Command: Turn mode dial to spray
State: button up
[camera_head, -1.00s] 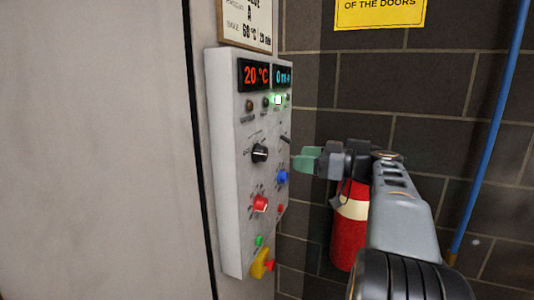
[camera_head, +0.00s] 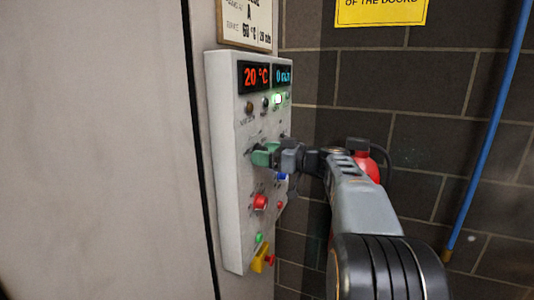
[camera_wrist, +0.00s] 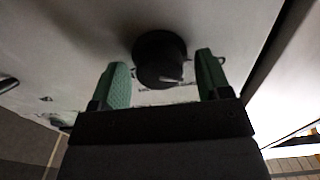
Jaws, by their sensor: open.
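The mode dial, a black knob (camera_wrist: 159,58), sits on the pale control panel and shows between my two green fingers in the wrist view. A light pointer line runs across its lower right face. My gripper (camera_wrist: 161,84) is open, with one finger on each side of the knob and a gap to it on both sides. In the head view my gripper (camera_head: 264,154) is at the middle of the control panel (camera_head: 229,200) and mostly hides the black knob. The dial's labels are too small to read.
A red knob (camera_head: 260,202) and a blue knob (camera_head: 281,177) sit below my gripper. A yellow switch (camera_head: 259,259) is at the panel's bottom. Displays show 20 °C (camera_head: 256,77) and 0 min. A red extinguisher (camera_head: 366,163) stands partly behind my arm.

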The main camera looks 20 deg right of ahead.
jog(key=c, duration=0.9)
jog(key=m+b, duration=0.3)
jog(key=m, duration=0.5)
jog(key=shift+w+d+m+b, duration=0.1)
jog(key=shift+m+b, duration=0.2)
jog(key=shift+b, duration=0.1)
jog(key=shift+m, duration=0.3)
jog(key=o, duration=0.9)
